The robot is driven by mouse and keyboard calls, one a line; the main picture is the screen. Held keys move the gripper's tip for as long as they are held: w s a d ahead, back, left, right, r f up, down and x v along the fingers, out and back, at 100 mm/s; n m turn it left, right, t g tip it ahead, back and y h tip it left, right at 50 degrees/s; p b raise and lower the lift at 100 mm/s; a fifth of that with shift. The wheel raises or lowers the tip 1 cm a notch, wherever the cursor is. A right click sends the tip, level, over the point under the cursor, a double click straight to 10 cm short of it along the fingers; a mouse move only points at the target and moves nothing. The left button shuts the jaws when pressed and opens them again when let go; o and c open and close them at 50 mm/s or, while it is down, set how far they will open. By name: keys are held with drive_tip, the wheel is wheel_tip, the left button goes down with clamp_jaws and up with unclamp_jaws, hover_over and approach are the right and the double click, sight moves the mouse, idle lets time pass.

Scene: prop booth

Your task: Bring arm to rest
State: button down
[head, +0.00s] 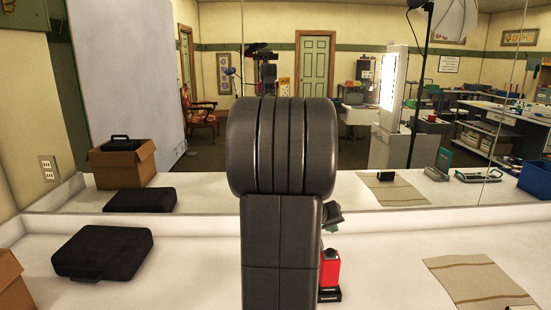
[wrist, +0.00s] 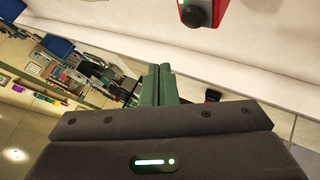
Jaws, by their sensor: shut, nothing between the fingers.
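My arm rises in the middle of the head view and hides most of my gripper. A small dark part and a bit of green from the gripper (head: 331,227) show just right of the arm, above a red block-like object (head: 330,268) on a black base. In the wrist view my gripper (wrist: 158,84) has its two green fingers together, with nothing between them. The red object (wrist: 224,8) with a black rounded knob (wrist: 198,14) is at the top edge of the wrist view, apart from the fingers.
A black case (head: 103,252) lies on the white counter (head: 190,275) at left, beside a cardboard box (head: 12,283) at the edge. A striped cloth (head: 478,281) lies at right. A large mirror (head: 400,150) along the back reflects the room. Bare counter lies between case and arm.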

wheel_tip(320, 180, down, 3)
drive_tip(key=shift+r+b, duration=0.15)
drive_tip(key=shift+b, duration=0.65)
drive_tip(key=shift+r+b, duration=0.1)
drive_tip(key=shift+b, duration=0.75)
drive_tip(key=shift+b, duration=0.4)
drive_tip(key=shift+s, duration=0.1)
drive_tip(key=shift+r+p, duration=0.45)
drive_tip(key=shift+p, duration=1.2)
drive_tip(key=shift+p, duration=0.4)
